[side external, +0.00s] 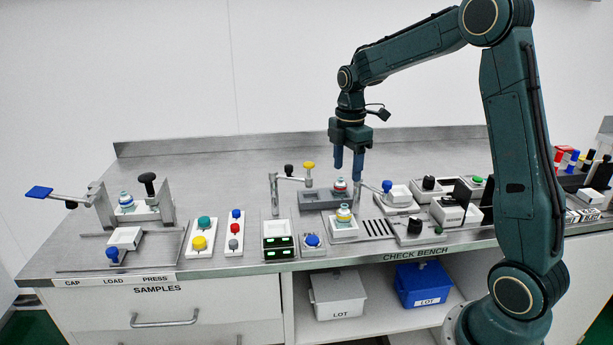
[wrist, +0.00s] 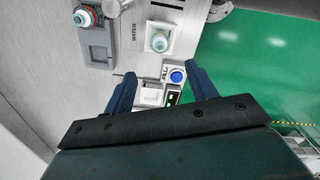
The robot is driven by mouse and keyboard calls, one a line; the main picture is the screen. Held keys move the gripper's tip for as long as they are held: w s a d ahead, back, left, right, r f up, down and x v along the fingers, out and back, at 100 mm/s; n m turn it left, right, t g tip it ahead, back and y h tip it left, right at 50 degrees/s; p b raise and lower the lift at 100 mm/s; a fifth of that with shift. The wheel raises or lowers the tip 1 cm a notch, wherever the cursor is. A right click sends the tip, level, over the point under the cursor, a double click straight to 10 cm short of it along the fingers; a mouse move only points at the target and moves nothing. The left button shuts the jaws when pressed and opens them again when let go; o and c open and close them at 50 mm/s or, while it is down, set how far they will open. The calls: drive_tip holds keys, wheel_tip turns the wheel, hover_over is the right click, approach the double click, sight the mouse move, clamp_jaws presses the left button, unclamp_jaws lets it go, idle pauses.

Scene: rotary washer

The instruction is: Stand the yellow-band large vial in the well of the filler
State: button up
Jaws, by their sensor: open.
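I cannot tell for sure whether that block (side external: 344,231) is the filler's well. A red-band vial (side external: 340,185) stands in a grey holder (side external: 314,199) behind it, and in the wrist view (wrist: 86,18). My gripper (side external: 347,175) is open and empty above the grey holder, fingers pointing down. In the wrist view, my gripper (wrist: 160,80) has nothing between its fingertips but background.
A blue button (side external: 312,240) and a green-lit display (side external: 278,247) sit left of the white block. A slotted grate (side external: 376,228) lies to its right. Another vial (side external: 126,200) stands in the press at far left.

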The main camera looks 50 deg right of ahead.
drive_tip(key=shift+a+r, duration=0.1)
drive_tip(key=s+a+r+m+t, duration=0.2)
drive_tip(key=s+a+r+m, duration=0.2)
drive_tip(key=s, duration=0.7)
drive_tip(key=s+a+r+m+t, duration=0.3)
drive_tip(key=s+a+r+m, duration=0.1)
drive_tip(key=s+a+m, duration=0.5)
drive_tip(key=s+a, duration=0.2)
drive_tip(key=a, duration=0.1)
drive_tip(key=shift+s+t, duration=0.25)
drive_tip(key=shift+t, duration=0.05)
